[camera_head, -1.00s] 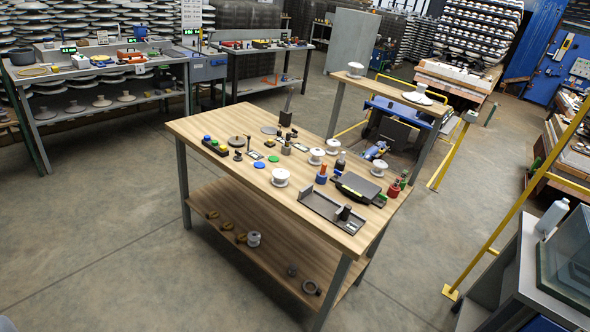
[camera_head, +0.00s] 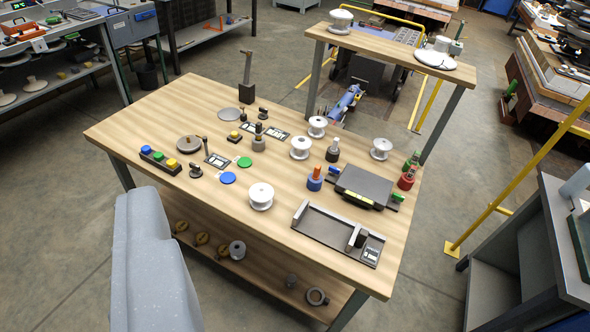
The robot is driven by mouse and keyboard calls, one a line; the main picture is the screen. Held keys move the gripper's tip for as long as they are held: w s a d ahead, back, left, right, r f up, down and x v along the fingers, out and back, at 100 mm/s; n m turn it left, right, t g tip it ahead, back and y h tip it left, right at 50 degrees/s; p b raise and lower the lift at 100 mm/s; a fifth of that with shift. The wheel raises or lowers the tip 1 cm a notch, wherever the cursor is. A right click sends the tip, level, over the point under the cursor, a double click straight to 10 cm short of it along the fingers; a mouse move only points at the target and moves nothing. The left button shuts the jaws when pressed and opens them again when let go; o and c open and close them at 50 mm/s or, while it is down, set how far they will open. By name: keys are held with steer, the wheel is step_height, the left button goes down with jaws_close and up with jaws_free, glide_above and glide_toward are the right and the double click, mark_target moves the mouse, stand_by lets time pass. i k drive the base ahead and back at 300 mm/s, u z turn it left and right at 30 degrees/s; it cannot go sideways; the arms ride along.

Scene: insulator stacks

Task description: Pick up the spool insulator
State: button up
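Several white spool insulators stand upright on the wooden workbench (camera_head: 120,127). One spool insulator (camera_head: 261,197) is near the front edge. Two more, the middle spool (camera_head: 300,147) and the far spool (camera_head: 317,127), stand close together behind it, and another spool (camera_head: 381,149) stands to the right. A further white spool (camera_head: 340,21) is on the raised back bench, and a greyish spool (camera_head: 237,250) is on the lower shelf. I cannot tell which one the task means. A grey rounded part of my own arm fills the lower left. No gripper fingertips show.
A black flat device (camera_head: 362,187), a grey tray fixture (camera_head: 335,235), blue (camera_head: 314,180) and red (camera_head: 407,178) bottles, green and blue discs and a button box (camera_head: 159,160) crowd the benchtop. A yellow rail (camera_head: 510,190) and a grey cabinet (camera_head: 530,240) stand right.

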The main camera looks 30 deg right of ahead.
mark_target(261, 194)
steer(key=z, duration=0.3)
steer(key=i, duration=1.2)
steer(key=z, duration=0.25)
